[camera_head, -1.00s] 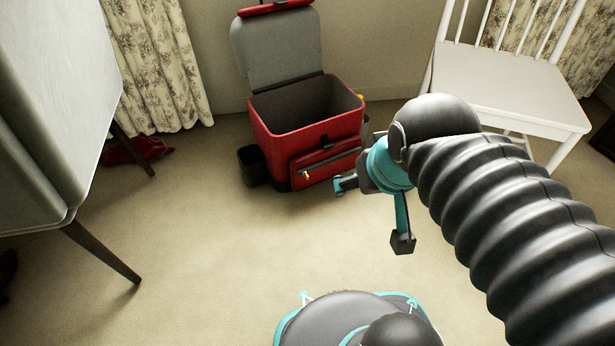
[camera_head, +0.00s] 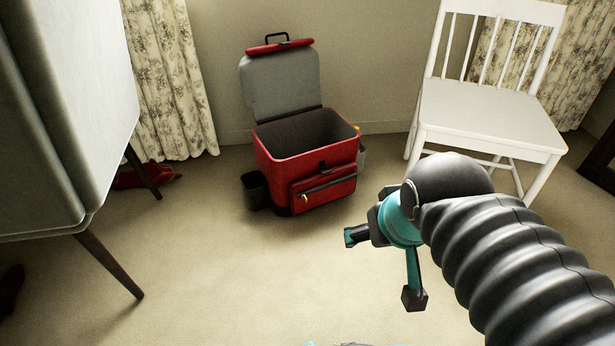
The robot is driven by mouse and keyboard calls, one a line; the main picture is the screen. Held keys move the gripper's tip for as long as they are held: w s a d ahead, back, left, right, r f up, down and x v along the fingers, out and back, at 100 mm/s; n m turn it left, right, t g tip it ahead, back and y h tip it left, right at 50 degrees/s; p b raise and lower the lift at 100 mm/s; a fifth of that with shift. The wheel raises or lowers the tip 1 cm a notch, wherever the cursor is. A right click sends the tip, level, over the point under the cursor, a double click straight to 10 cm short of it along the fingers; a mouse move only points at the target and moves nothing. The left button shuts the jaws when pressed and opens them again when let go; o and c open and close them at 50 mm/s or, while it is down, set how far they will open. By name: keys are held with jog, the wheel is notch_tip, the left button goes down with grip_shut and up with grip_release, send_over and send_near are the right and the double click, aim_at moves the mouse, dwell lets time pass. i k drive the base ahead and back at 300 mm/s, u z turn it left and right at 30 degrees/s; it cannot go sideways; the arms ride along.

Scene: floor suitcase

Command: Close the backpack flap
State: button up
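The red backpack (camera_head: 275,149) stands upright on the carpet near the back wall, its dark inside open to view. Its flap (camera_head: 283,82) is raised at the back, showing a grey inner face, with a red edge and a black handle at the top. The front has a zipped pocket (camera_head: 323,190). My gripper (camera_head: 381,268) is in front and to the right of the backpack, apart from it. Its two fingers are spread wide, with nothing between them.
A white chair (camera_head: 488,112) stands to the right of the backpack. A pale cabinet (camera_head: 70,100) on dark legs is at the left, with a red cloth (camera_head: 147,175) on the floor behind it. The carpet (camera_head: 230,270) in front is clear.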

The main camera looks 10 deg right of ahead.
aim_at(282, 78)
jog(key=z, duration=0.15)
jog(key=i, duration=1.65)
jog(key=u, duration=0.55)
